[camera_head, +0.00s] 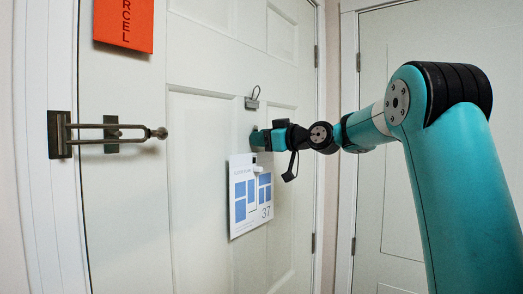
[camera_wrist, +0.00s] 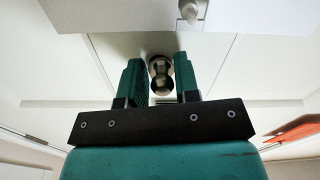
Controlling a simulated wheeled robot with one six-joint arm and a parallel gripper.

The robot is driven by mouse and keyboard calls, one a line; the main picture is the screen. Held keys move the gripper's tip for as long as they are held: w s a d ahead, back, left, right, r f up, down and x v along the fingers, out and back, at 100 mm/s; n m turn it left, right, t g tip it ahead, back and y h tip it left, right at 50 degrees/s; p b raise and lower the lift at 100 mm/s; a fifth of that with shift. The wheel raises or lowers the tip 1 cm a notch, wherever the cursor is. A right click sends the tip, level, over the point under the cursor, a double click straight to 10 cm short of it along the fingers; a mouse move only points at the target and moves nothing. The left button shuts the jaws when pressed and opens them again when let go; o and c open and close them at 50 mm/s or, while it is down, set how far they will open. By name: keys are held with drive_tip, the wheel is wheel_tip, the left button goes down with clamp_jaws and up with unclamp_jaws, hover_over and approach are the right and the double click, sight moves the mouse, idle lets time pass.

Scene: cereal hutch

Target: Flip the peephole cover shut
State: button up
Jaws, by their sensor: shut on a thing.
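The peephole cover (camera_wrist: 160,76) is a small metal piece with two rounded parts on the pale door. In the wrist view it lies between the two green fingers of my gripper (camera_wrist: 159,82), which is shut on it. In the head view my gripper (camera_head: 262,139) reaches the door face from the right, just above a hanging sheet, and hides the cover. I cannot tell from these views how far the cover is swung over the peephole.
A printed sheet (camera_head: 250,205) hangs from a white hook (camera_head: 257,169) just below my gripper. A metal clip (camera_head: 252,99) is just above it.

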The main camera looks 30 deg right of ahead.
drive_tip(key=shift+d+f+n+b, duration=0.1)
drive_tip(key=shift+f+n+b, duration=0.1)
drive_tip(key=shift+n+b, duration=0.35)
drive_tip(key=shift+r, duration=0.2)
drive_tip(key=o, duration=0.8)
drive_tip(key=shift+c, duration=0.2)
